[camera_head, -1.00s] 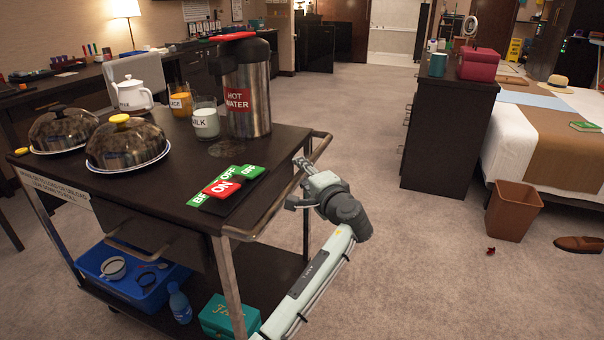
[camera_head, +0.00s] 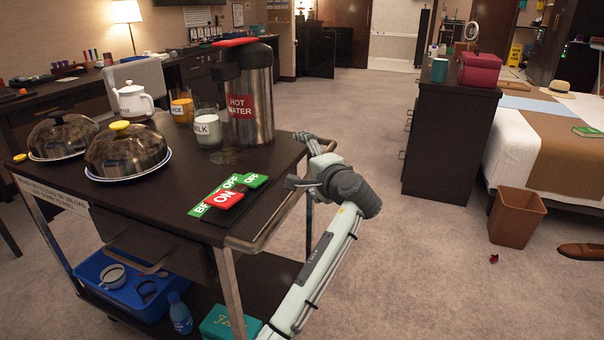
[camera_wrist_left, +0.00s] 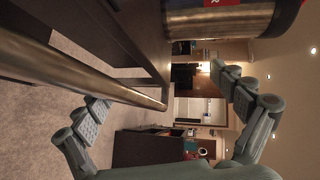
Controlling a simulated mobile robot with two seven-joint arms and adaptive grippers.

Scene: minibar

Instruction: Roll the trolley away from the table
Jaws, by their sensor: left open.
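The dark wooden trolley (camera_head: 172,188) stands at the left, with a brass-coloured rail (camera_head: 268,222) along its right side. My left gripper (camera_head: 310,160) is open at the far part of this rail. In the left wrist view the rail (camera_wrist_left: 85,78) runs in from the left and its far end shows in the gap between the open fingers (camera_wrist_left: 165,108). I cannot tell whether a finger touches it. The long dark table (camera_head: 60,97) runs along the wall behind the trolley. My right gripper is out of view.
The trolley carries a hot-water urn (camera_head: 245,100), a milk glass (camera_head: 207,128), a white teapot (camera_head: 133,100) and two domed plates. A blue bin (camera_head: 120,283) sits on its lower shelf. A dark cabinet (camera_head: 448,145) and waste bin (camera_head: 517,217) stand right. Carpet between is clear.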

